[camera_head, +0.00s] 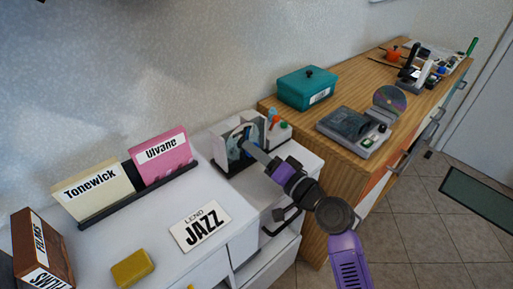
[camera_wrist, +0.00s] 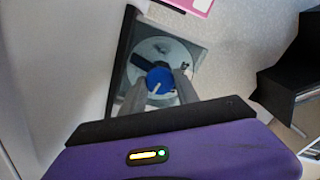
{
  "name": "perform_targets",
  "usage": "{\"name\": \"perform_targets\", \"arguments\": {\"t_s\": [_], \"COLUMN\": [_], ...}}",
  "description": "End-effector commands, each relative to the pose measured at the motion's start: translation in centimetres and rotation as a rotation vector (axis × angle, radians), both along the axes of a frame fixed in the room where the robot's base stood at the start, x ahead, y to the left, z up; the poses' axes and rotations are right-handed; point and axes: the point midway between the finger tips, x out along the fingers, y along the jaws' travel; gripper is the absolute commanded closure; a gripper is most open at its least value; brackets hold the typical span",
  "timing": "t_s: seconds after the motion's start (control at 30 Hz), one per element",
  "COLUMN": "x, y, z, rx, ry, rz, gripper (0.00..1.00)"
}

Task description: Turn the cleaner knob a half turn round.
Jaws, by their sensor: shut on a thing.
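The cleaner knob (camera_wrist: 159,81) is a round blue knob with a white pointer line, in the wrist view. It sits at the middle of a pale round disc area (camera_wrist: 175,54) on the cleaner (camera_wrist: 187,45). In the wrist view the pointer line slants toward the lower left. My gripper (camera_wrist: 160,88) is shut on the knob, one finger on each side. In the head view my purple arm reaches to the cleaner (camera_head: 226,143), a grey-white unit on the white cabinet. My gripper (camera_head: 247,146) covers most of its front there, and the knob cannot be made out.
On the white cabinet top are a Jazz sleeve (camera_head: 200,226), a yellow block (camera_head: 132,267) and a rack with Tonewick (camera_head: 92,190) and Ulvane (camera_head: 162,157) cards. A wooden counter (camera_head: 345,88) at right holds a teal box (camera_head: 308,87) and a disc player (camera_head: 354,130).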

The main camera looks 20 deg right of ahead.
Motion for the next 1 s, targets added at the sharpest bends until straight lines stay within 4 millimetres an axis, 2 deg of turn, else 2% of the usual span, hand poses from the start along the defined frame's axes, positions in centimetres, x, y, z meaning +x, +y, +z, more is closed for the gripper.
{"name": "perform_targets", "arguments": {"t_s": [1.0], "x": [-0.08], "y": [-0.03], "z": [0.01], "rx": [0.915], "ry": [0.303], "rz": [-0.003], "gripper": [1.00]}}
